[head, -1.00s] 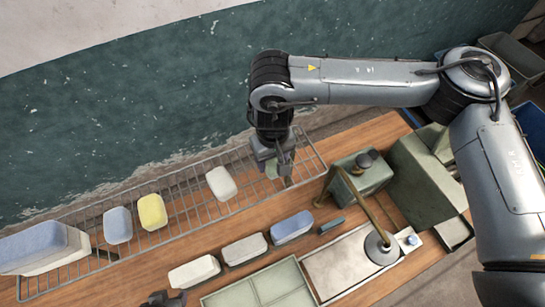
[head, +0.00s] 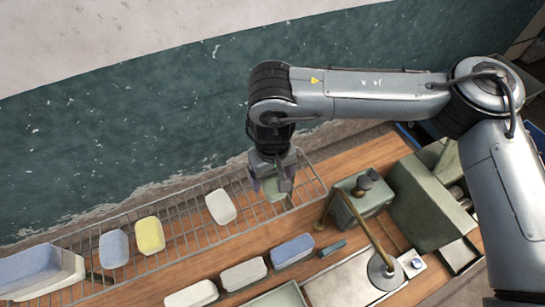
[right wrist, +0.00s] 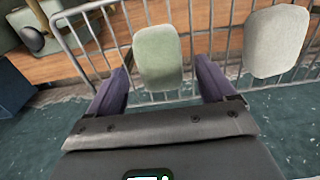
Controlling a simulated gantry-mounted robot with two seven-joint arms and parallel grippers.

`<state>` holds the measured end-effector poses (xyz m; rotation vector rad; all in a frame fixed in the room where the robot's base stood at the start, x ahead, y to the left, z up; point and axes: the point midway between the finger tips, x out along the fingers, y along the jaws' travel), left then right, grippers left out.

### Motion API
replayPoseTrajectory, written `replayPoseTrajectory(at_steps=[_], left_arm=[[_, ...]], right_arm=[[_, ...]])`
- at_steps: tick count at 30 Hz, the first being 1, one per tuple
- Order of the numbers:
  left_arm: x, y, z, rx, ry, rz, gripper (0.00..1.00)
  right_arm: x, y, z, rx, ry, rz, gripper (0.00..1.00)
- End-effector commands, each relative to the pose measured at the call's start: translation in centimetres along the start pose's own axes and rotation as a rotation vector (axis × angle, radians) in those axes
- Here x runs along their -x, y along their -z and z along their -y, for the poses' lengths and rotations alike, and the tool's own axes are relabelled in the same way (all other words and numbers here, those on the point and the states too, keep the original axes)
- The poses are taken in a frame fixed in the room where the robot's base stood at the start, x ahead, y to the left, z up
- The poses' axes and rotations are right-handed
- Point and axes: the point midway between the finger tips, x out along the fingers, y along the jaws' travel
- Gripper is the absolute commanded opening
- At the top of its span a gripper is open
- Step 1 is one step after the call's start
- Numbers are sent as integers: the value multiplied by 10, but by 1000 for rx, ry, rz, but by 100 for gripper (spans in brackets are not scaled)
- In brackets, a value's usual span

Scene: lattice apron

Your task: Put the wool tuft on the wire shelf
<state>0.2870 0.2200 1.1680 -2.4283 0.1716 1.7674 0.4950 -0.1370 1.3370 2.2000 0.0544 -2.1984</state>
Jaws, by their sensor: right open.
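A pale green, rounded tuft (head: 272,190) is on the wire shelf (head: 176,222), near its right end; I take it for the wool tuft. My right gripper (head: 270,187) is directly over it, pointing down. In the right wrist view, the tuft (right wrist: 159,58) lies against the wires between my two spread fingers (right wrist: 160,76). Gaps show on both sides of it, so the jaws are open and not gripping it. My left gripper is out of view.
White (head: 220,207), yellow (head: 149,235) and blue (head: 113,249) tufts lie along the shelf, with a blue-and-white stack (head: 38,270) at the left end. Several blocks line the wooden bench in front. A brass lamp (head: 375,238) and green boxes stand right.

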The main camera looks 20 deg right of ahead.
Motion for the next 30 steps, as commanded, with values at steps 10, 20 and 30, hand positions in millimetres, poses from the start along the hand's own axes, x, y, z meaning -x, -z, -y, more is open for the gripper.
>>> replayPoseTrajectory(at_steps=[10,20,30], left_arm=[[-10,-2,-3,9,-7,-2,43],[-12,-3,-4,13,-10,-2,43],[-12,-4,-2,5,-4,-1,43]], right_arm=[[60,1,0,0,-1,-5,84],[88,0,0,-1,0,-1,84],[90,0,0,0,0,0,84]])
